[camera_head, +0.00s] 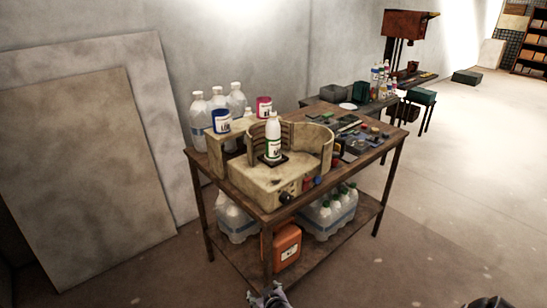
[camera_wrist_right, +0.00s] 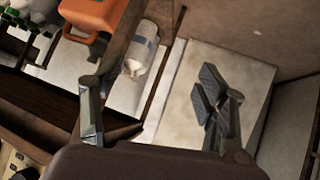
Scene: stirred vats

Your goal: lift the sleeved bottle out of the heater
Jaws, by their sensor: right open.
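The sleeved bottle (camera_head: 273,146), white with a green-edged label, stands upright on a dark square pad in the beige heater (camera_head: 255,184). The heater sits on the near-left part of the wooden table (camera_head: 355,160), with a curved wall behind the bottle. My right gripper (camera_head: 267,295) is low at the bottom edge of the head view, below and in front of the table and apart from the bottle. In the right wrist view its fingers (camera_wrist_right: 155,110) are spread wide with nothing held between them. The bottle is not recognisable there. My left gripper is not in view.
A blue-labelled can (camera_head: 221,122), a red can (camera_head: 264,107) and large clear bottles (camera_head: 198,120) stand behind the heater. Small items crowd the table's right side. An orange jug (camera_head: 285,247) and bottle packs (camera_head: 330,212) fill the lower shelf. Boards (camera_head: 85,170) lean at left.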

